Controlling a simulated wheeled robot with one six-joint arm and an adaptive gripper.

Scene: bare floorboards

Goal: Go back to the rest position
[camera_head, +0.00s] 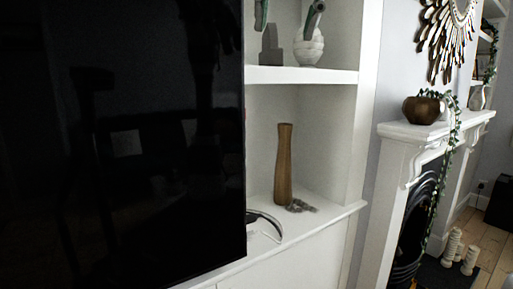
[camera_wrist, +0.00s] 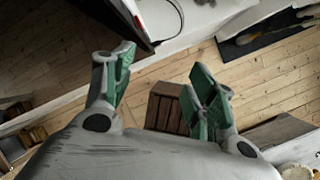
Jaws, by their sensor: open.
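My gripper (camera_wrist: 160,85) is open in the wrist view. Its two green-and-grey fingers stand apart with nothing between them, above bare floorboards and a brown wooden box. The fingertips of my gripper (camera_head: 288,14) also show at the top edge of the head view, in front of the upper shelf. The rest of the arm is out of the head view.
A large black screen (camera_head: 120,140) fills the left. White shelves (camera_head: 300,76) hold a tall wooden vase (camera_head: 284,165) and a white ribbed vase (camera_head: 308,48). A white mantelpiece (camera_head: 400,130) with a bronze bowl (camera_head: 424,110) stands right. The brown box (camera_wrist: 170,107) sits on the floor.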

